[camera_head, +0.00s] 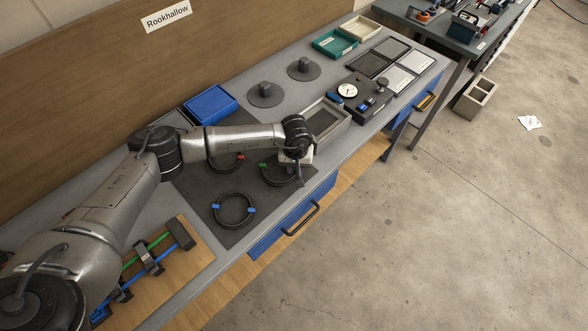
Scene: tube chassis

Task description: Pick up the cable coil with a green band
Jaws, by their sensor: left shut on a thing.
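The cable coil with a green band (264,172) is a black ring over the dark mat (190,184), near the bench's front edge. My left arm reaches in from the left. Its gripper (298,180) points down at the right side of this coil and is shut on it. The gripper body hides part of the ring and the fingertips are small. I cannot tell whether the coil is touching the mat or raised. My right gripper is not in view.
A coil with blue bands (234,226) and a coil with a red band (228,171), partly under my arm, lie on the mat. A grey tray (340,128) and a device with a dial (368,98) stand right of the gripper. A blue tray (211,105) and two dark spools (265,95) are behind.

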